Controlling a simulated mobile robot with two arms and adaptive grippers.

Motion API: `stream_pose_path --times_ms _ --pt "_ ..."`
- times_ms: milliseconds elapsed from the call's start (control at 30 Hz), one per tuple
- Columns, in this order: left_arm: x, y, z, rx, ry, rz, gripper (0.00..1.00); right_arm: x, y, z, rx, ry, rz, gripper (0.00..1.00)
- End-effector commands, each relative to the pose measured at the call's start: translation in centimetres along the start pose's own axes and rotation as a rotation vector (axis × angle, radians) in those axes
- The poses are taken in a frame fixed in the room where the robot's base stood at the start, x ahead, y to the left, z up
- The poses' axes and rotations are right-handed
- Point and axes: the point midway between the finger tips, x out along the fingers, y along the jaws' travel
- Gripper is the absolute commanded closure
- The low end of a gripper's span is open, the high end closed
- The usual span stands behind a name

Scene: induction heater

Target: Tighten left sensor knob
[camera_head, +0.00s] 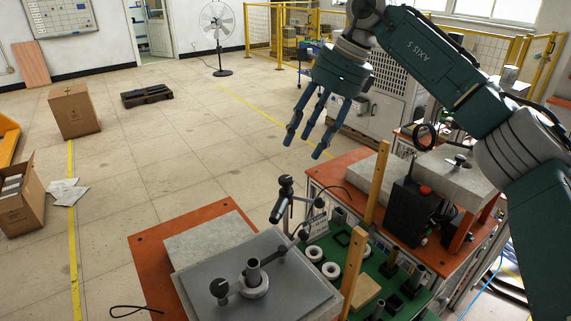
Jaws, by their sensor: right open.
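My right gripper (309,140) hangs from the green arm that comes in from the right. Its blue fingers point down and are apart, with nothing between them. Below it and a little to the left, a dark sensor stand (284,200) with a black knob-like top (286,183) stands behind the grey plate. The gripper is clear of it. On the grey plate (215,262) sits a round fixture (254,284) with a post and a black-knobbed arm (220,288). I cannot tell for certain which knob is the left sensor knob. My left gripper is out of view.
Wooden uprights (378,182) stand between the left plate and a black box with a red button (425,190). A green tray (325,245) holds white rings and small parts. A second grey block (440,178) is at right.

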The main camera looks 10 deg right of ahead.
Motion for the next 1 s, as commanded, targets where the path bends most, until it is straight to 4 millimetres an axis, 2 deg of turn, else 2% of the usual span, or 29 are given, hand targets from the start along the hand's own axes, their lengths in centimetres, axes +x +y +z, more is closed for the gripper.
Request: stream_pose_path --times_ms 300,367,467,600,733,833,967,1000 --pt "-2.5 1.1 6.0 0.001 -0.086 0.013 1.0 5.5 0.1 0.0 0.002 0.002 0.005 0.54" --pt "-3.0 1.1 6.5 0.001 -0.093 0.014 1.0 6.5 0.1 0.0 0.003 0.001 0.005 0.54" --pt "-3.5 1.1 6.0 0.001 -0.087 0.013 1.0 8.1 0.1 0.0 0.002 0.001 0.005 0.54" --pt "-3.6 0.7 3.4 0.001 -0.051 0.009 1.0 9.6 0.1 0.0 0.003 0.0 0.003 0.54" --pt "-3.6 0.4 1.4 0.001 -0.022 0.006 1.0 10.1 0.0 0.0 0.002 -0.002 0.002 0.54" --pt "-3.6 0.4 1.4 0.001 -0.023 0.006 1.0 10.2 0.0 0.0 0.002 -0.002 0.001 0.54" --pt "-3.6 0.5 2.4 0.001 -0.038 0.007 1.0 10.2 0.0 -0.1 0.002 -0.002 0.001 0.54" --pt "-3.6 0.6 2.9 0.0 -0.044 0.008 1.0 10.2 0.0 -0.1 0.002 -0.002 0.001 0.6"
